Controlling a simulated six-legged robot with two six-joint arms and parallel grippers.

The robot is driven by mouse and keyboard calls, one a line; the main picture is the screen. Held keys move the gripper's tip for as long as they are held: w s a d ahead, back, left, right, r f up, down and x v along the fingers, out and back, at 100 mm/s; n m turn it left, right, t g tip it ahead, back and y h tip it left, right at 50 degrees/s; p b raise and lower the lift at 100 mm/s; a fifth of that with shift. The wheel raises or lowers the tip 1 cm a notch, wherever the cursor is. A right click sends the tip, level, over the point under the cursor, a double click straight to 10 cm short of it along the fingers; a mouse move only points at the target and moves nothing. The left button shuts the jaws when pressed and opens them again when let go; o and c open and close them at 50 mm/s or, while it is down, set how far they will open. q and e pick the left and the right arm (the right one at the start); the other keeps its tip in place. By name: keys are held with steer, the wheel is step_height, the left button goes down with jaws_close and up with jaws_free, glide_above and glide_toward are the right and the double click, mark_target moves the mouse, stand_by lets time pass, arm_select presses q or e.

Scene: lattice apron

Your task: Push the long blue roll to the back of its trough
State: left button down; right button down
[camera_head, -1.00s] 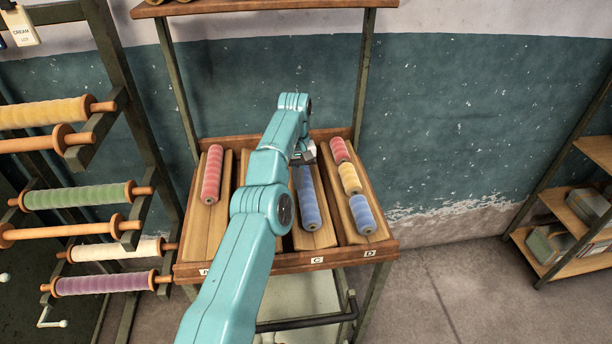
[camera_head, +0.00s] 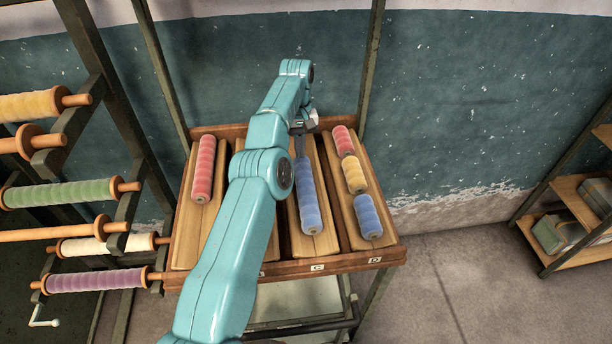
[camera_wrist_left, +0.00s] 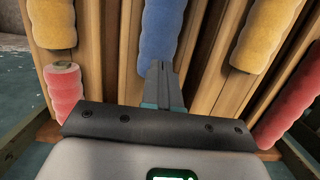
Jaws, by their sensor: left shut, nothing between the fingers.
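The long blue roll (camera_head: 309,200) lies lengthwise in trough C (camera_head: 327,232), with bare trough at its front end. My left gripper (camera_head: 300,152) is shut and empty at the roll's far end, fingers pointing down. In the left wrist view, the shut fingers (camera_wrist_left: 163,86) overlap the near end of the blue roll (camera_wrist_left: 158,35). I cannot tell whether they touch it. My left arm hides most of the trough left of C. My right gripper is not in view.
Trough D holds red (camera_head: 343,140), yellow (camera_head: 354,174) and short blue (camera_head: 366,217) rolls. A red roll (camera_head: 203,170) lies in the far-left trough. A yellow roll (camera_wrist_left: 266,32) shows beside the blue one in the wrist view. A rack with several rolls stands left.

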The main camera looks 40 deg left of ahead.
mark_target(306, 194)
arm_select(q)
steer(key=shift+w+f, duration=0.15)
steer(key=shift+w, duration=0.2)
steer(key=shift+d+f+b, duration=0.1)
steer(key=shift+b, duration=0.3)
steer(key=shift+s+d+r+b, duration=0.2)
steer(key=shift+s+d+b, duration=0.55)
steer(key=shift+s+d, duration=0.5)
steer(key=shift+s, duration=0.05)
steer(key=shift+d+f, duration=0.1)
steer(key=shift+d, duration=0.2)
steer(key=s+d, duration=0.4)
steer(key=d, duration=0.1)
steer(key=shift+s+d+p, duration=0.35)
steer(key=shift+p, duration=0.05)
steer(key=shift+s+d+p, duration=0.2)
steer(key=shift+d+p, duration=0.05)
steer(key=shift+p, duration=0.05)
steer(key=shift+s+f, duration=0.1)
steer(key=shift+f, duration=0.4)
steer(key=shift+f+b, duration=0.2)
steer(key=shift+b, duration=0.1)
steer(key=shift+s, duration=0.1)
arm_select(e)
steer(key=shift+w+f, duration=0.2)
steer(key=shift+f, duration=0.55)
arm_select(q)
steer(key=shift+d+f, duration=0.1)
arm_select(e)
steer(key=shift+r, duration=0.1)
